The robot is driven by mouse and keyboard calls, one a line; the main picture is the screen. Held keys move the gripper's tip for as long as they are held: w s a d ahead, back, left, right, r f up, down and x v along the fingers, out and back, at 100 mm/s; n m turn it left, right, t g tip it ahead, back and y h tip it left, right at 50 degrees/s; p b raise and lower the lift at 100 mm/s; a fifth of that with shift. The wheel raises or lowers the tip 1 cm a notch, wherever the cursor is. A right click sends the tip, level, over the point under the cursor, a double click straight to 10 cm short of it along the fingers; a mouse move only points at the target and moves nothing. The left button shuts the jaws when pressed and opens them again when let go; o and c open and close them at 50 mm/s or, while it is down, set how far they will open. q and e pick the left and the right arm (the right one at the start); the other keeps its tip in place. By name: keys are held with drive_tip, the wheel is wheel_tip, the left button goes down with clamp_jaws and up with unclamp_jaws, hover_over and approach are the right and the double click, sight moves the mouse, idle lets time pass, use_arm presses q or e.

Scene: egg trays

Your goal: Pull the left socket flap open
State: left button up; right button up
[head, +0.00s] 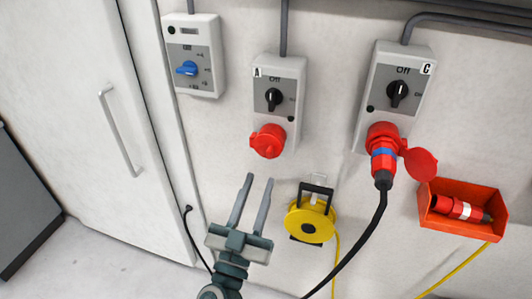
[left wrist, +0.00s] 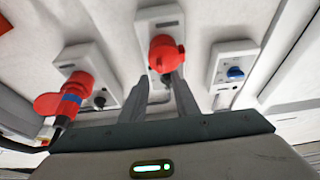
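The left socket, on the box marked A (head: 279,94), has a round red flap (head: 267,141) that sits closed over it. The flap also shows in the left wrist view (left wrist: 166,54), just beyond the fingertips. My left gripper (head: 259,182) is open and empty, below the flap and apart from it in the head view. In the left wrist view its two fingers (left wrist: 160,82) point up toward the flap with a gap between them. My right gripper is not in view.
On the right, box C (head: 413,78) has a red plug (head: 383,158) in its socket, its flap (head: 420,164) open, its black cable hanging. A yellow cable reel (head: 311,222) and an orange bin (head: 431,217) with a red connector (head: 458,208) are lower right. A blue-switch box (head: 209,68) is left.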

sight(268, 157)
use_arm(q)
drive_tip(key=p+x, duration=0.2)
drive_tip(key=x, duration=0.4)
drive_tip(key=shift+w+d+r, duration=0.15)
drive_tip(key=shift+w, duration=0.1)
clamp_jaws()
